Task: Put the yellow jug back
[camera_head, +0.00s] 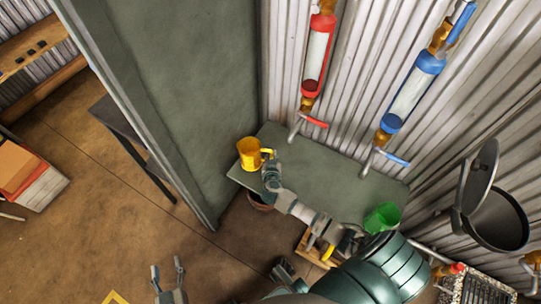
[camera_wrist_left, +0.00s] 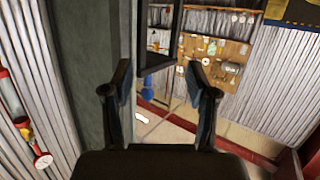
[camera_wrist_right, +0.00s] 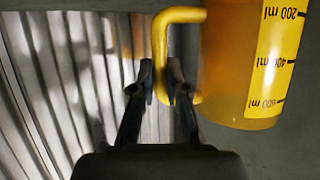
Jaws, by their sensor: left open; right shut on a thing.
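The yellow jug (camera_head: 249,154) is at the left end of the grey-green shelf (camera_head: 325,178) in the head view. My right gripper (camera_head: 269,163) is shut on its handle, which faces right. In the right wrist view the jug (camera_wrist_right: 232,70) shows a millilitre scale, and the fingers (camera_wrist_right: 160,85) close around the handle (camera_wrist_right: 163,50). I cannot tell whether the jug's base touches the shelf. My left gripper (camera_head: 168,272) is open and empty, low over the floor, away from the shelf. It also shows open in the left wrist view (camera_wrist_left: 160,85).
A green jug (camera_head: 382,217) stands at the shelf's right end. Red (camera_head: 318,60) and blue (camera_head: 410,95) tubes with taps hang on the corrugated wall. A dark open pot (camera_head: 495,215) is at right. A grey partition (camera_head: 190,90) borders the shelf's left.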

